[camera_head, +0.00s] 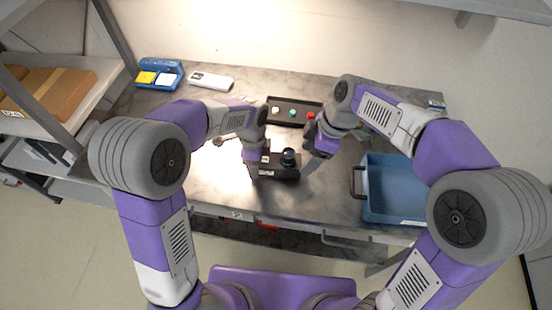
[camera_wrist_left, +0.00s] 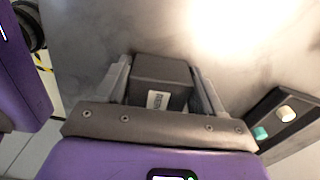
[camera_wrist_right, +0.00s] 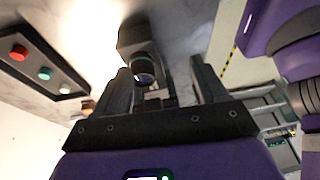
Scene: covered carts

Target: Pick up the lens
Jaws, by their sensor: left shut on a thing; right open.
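A dark round lens (camera_head: 288,155) stands up from the right part of a black block-shaped body (camera_head: 280,172) near the middle of the table. In the right wrist view the lens (camera_wrist_right: 146,76) shows its glassy dark end just ahead of the fingers, by the left finger. My right gripper (camera_wrist_right: 162,80) is open and empty; in the head view it is just right of the lens. My left gripper (camera_wrist_left: 163,72) is shut on the black body (camera_wrist_left: 162,70), which carries a small white label. The lens is hidden in the left wrist view.
A black button panel (camera_head: 283,102) with white, green and red buttons lies behind. A blue bin (camera_head: 371,205) stands at right. A blue tray (camera_head: 173,67) and a white device (camera_head: 211,80) lie at back left. The table's front left is fairly clear.

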